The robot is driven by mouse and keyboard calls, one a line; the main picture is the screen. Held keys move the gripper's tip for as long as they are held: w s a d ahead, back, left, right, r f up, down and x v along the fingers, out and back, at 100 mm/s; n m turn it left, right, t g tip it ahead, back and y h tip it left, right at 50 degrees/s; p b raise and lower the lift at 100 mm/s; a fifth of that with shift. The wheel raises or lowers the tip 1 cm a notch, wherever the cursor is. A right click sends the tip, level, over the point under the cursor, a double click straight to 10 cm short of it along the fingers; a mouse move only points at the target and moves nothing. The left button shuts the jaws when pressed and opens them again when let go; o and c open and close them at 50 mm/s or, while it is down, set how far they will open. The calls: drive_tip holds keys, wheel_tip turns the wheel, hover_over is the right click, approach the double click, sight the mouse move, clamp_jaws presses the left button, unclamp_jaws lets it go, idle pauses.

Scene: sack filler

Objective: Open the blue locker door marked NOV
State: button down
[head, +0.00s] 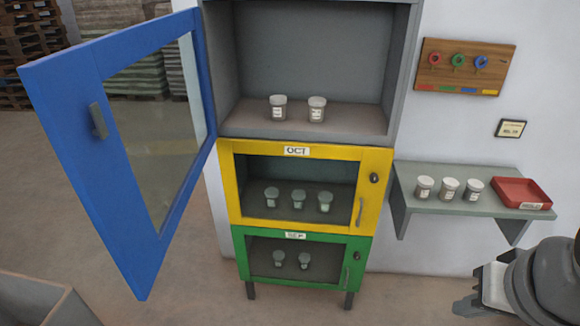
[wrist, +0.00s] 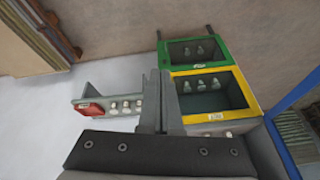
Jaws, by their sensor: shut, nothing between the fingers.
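The blue locker door (head: 75,150) stands wide open, swung out to the left on the left side of the top compartment (head: 305,125). It has a glass pane and a grey handle (head: 97,120); no NOV label shows on the face in view. In the wrist view, part of the blue door (wrist: 280,145) shows at the right edge. My gripper (head: 466,306) is at the lower right in the head view, well apart from the door. In the wrist view, my gripper (wrist: 160,78) has its fingers together, with nothing between them.
The yellow OCT door (head: 375,210) and green SEP door (head: 357,272) are shut, with jars behind. Two jars stand in the open compartment. A grey shelf (head: 455,203) at the right holds three jars and a red tray (head: 522,194). A key board (head: 465,67) hangs above.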

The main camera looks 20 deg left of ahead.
drive_tip(key=s+a+f+n+g+y+b, duration=0.1)
drive_tip(key=s+a+f+g+y+b, duration=0.2)
drive_tip(key=a, duration=1.2)
drive_tip(key=s+a+f+n+g+y+b, duration=0.1)
drive_tip(key=s+a+f+g+y+b, duration=0.2)
drive_tip(key=a, duration=1.3)
drive_tip(key=s+a+f+n+g+y+b, duration=0.1)
drive_tip(key=a+f+y, duration=0.5)
drive_tip(key=a, duration=0.9)
wheel_tip(320, 180, down, 4)
drive_tip(key=s+g+b, duration=0.1)
drive_tip(key=g+b, duration=0.1)
drive_tip(key=g, duration=0.1)
drive_tip(key=shift+s+a+r+n+b, duration=0.2)
drive_tip(key=shift+s+a+n+b, duration=0.1)
drive_tip(key=shift+s+n, duration=0.1)
